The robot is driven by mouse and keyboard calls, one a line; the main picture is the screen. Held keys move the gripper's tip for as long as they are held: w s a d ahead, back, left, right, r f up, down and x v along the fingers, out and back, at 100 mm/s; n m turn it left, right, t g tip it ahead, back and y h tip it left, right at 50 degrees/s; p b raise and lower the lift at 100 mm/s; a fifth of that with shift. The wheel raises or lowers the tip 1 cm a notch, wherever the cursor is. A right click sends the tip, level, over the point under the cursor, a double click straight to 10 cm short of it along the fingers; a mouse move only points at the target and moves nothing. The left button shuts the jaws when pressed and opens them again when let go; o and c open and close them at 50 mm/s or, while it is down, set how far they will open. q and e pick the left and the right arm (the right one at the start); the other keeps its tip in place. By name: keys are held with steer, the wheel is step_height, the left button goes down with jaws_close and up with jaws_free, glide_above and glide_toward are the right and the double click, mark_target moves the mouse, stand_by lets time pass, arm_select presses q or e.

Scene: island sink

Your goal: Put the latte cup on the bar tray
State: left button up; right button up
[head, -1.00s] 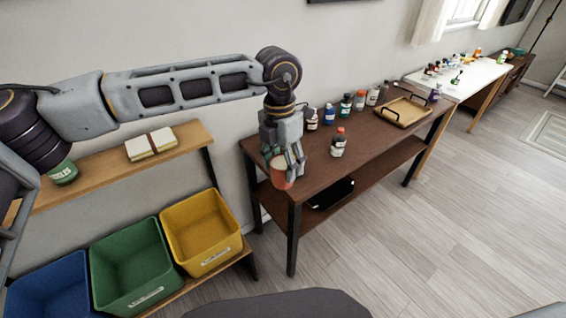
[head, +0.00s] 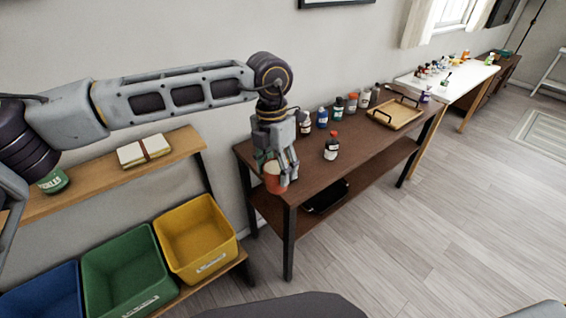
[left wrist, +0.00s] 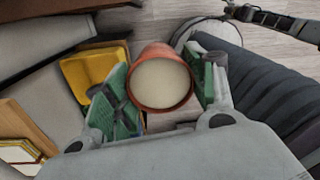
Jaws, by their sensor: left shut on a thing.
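The latte cup (head: 273,180) is reddish-orange and sits between the fingers of my left gripper (head: 276,172), above the near left end of the brown table. In the left wrist view the cup (left wrist: 161,82) shows from above, with a pale cream surface inside, and the green finger pads of my left gripper (left wrist: 165,92) are on both sides of it. My left gripper is shut on the cup. The bar tray (head: 395,112), light wood with dark handles, lies on the far part of the brown table. My right gripper is not in view.
A wooden shelf (head: 100,182) is at left above blue, green and yellow bins (head: 196,238). Floor at right is clear.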

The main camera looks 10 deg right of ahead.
arm_select(q)
steer(key=shift+r, duration=0.1)
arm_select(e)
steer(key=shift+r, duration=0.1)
arm_select(q)
steer(key=shift+r+p, duration=0.95)
steer(key=shift+p, duration=0.1)
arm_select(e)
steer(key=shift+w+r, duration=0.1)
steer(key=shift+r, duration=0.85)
arm_select(q)
steer(key=shift+f, duration=0.1)
